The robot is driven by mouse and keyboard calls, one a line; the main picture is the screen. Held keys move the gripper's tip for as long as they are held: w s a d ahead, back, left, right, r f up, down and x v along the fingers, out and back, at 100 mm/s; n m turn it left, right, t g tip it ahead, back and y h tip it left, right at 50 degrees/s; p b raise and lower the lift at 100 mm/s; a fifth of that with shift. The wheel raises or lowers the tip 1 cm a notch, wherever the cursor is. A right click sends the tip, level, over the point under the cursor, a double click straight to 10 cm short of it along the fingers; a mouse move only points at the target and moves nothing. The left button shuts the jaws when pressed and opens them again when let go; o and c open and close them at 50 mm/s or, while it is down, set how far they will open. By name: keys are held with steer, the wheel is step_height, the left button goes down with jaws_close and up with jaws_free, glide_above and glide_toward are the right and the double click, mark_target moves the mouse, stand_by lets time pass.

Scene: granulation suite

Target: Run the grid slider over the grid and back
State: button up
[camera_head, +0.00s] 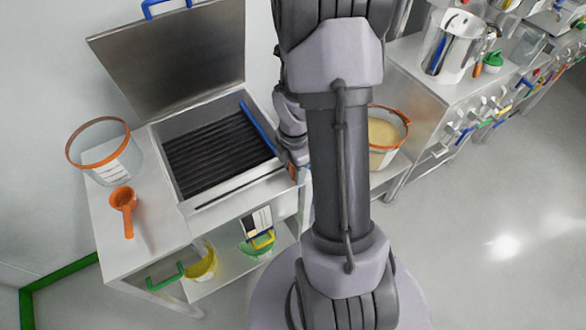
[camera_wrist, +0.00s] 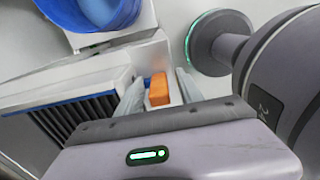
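The grid (camera_head: 215,150) is a set of dark parallel bars inside an open steel box on the table at left. A blue bar (camera_head: 257,127), which looks like the grid slider, lies along the grid's right side. A small orange block (camera_head: 292,172), perhaps its handle, sits at the box's right front corner, partly behind my arm. In the wrist view the orange block (camera_wrist: 158,90) is between the two fingers of my gripper (camera_wrist: 159,95), with gaps on both sides. My gripper is open. The dark grid bars (camera_wrist: 65,115) and a blue edge (camera_wrist: 30,109) show at left.
The box's lid (camera_head: 170,55) stands open at the back. A clear orange-rimmed tub (camera_head: 105,160) and an orange scoop (camera_head: 123,205) are left of the box. Another orange-rimmed tub (camera_head: 383,140) with pale contents is right of my arm. A blue container (camera_wrist: 100,12) is near my gripper.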

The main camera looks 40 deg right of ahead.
steer(key=shift+r, duration=0.1)
step_height(320, 180, up, 17)
steer(key=p, duration=0.8)
steer(key=a+r+m+t+b, duration=0.35)
steer(key=a+r+m, duration=0.5)
steer(key=a, duration=0.45)
steer(key=s+a+r+m+t+y+b, duration=0.2)
steer(key=s+a+m, duration=0.5)
steer(key=a+m, duration=0.4)
steer(key=shift+a+r, duration=0.15)
steer(key=shift+r, duration=0.4)
